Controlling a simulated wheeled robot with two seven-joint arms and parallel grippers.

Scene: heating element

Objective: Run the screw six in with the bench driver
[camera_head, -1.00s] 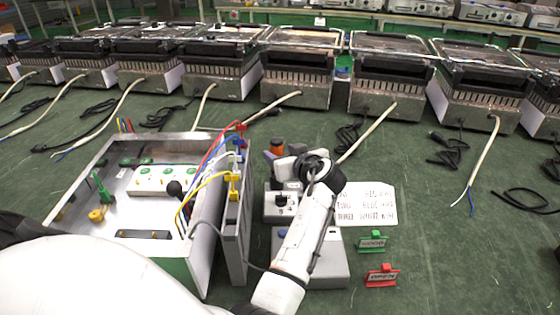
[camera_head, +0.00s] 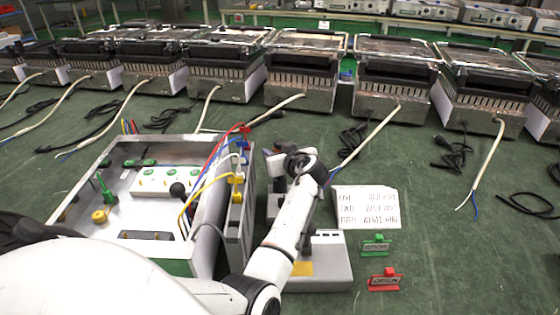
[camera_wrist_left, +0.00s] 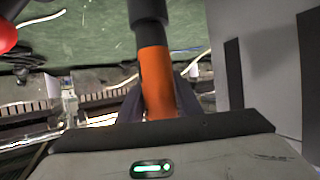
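My left gripper (camera_head: 274,160) is at the far end of the left arm, above the grey bench units right of the open metal box (camera_head: 88,181). The left wrist view shows an orange and black cylinder (camera_wrist_left: 157,82), which looks like the bench driver's handle. The dark fingers stand close on both sides of its orange band and look shut on it. The driver's tip is out of view, and the arm and gripper hide the driver in the head view. The open box holds a white block with green-marked parts (camera_head: 165,181). Screw six cannot be made out. My right gripper is not in view.
Red, blue and yellow wires (camera_head: 213,184) arch over the box's right side beside an upright grey panel (camera_head: 239,225). Grill-like appliances line the back.

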